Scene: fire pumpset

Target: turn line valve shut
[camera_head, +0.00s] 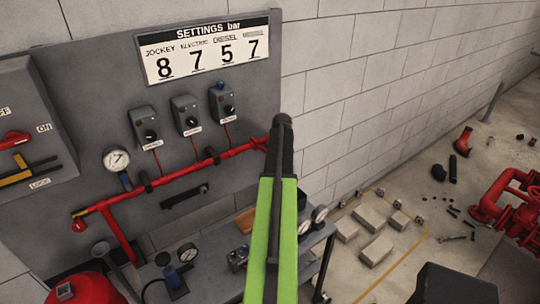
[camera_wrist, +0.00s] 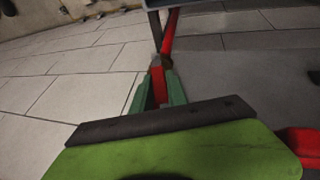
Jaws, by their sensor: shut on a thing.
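The red line (camera_head: 190,168) runs up to the right across the grey panel, with its right end beside the dark end of my arm. In the wrist view, the green fingers of my gripper (camera_wrist: 160,80) are shut on a red handle (camera_wrist: 157,84), which looks like the line valve's lever. The red pipe (camera_wrist: 171,32) runs away just beyond it. In the head view my green arm hides the fingers and the handle, so the lever's angle to the pipe is hard to tell.
A pressure gauge (camera_head: 116,159) and several switch boxes (camera_head: 185,114) sit on the panel beneath the settings sign (camera_head: 204,48). A grey bench (camera_head: 210,268) with small parts stands below. Loose blocks (camera_head: 375,248) and red pipework (camera_head: 510,207) are on the floor at right.

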